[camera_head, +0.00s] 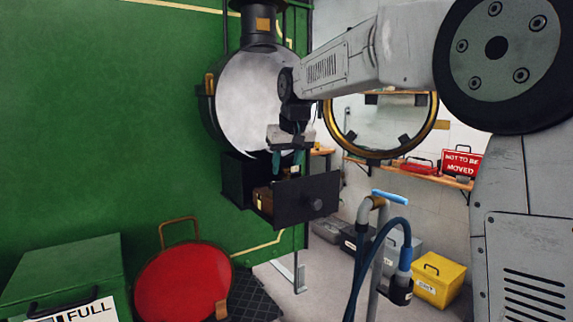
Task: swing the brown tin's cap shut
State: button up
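A small brown thing (263,199), likely the brown tin, sits in an open dark drawer (306,200) below the round grey lamp-like housing. The drawer's walls hide part of it, and I cannot make out its cap or whether the cap is open. My gripper (286,160) points down just above the drawer, with a teal finger showing on its left side. It is above the brown thing and slightly right of it in the picture. The fingers are too small to tell whether they are open or shut; I see nothing held.
A brass-rimmed round door (381,128) stands open at right of the drawer. A post with blue hose (384,250) stands in front. A red round lid (183,285) and a green box (65,275) are at lower left. A yellow box (439,280) is on the floor at right.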

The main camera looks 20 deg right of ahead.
grip_shut()
jog(key=shift+s, duration=0.1)
jog(key=n, duration=0.1)
jog(key=n+y, duration=0.1)
jog(key=n, duration=0.1)
jog(key=shift+s+d+n+y, duration=0.25)
jog(key=shift+s+n+y, duration=0.05)
jog(key=shift+s+n, duration=0.1)
jog(key=n, duration=0.2)
jog(key=n+y, duration=0.1)
jog(key=shift+s+d+n+g, duration=0.3)
jog(key=shift+s+d+g, duration=0.05)
jog(key=shift+g, duration=0.05)
jog(key=n, duration=0.2)
jog(key=d+n+g+y, duration=0.1)
jog(key=n, duration=0.2)
jog(key=shift+s+d+n+g, duration=0.15)
jog(key=shift+s+n+g, duration=0.15)
jog(key=shift+g, duration=0.1)
jog(key=n, duration=0.2)
jog(key=d+n+g, duration=0.1)
jog(key=n, duration=0.1)
jog(key=n+g, duration=0.1)
jog(key=n, duration=0.1)
jog(key=shift+d+y, duration=0.3)
jog(key=shift+g, duration=0.3)
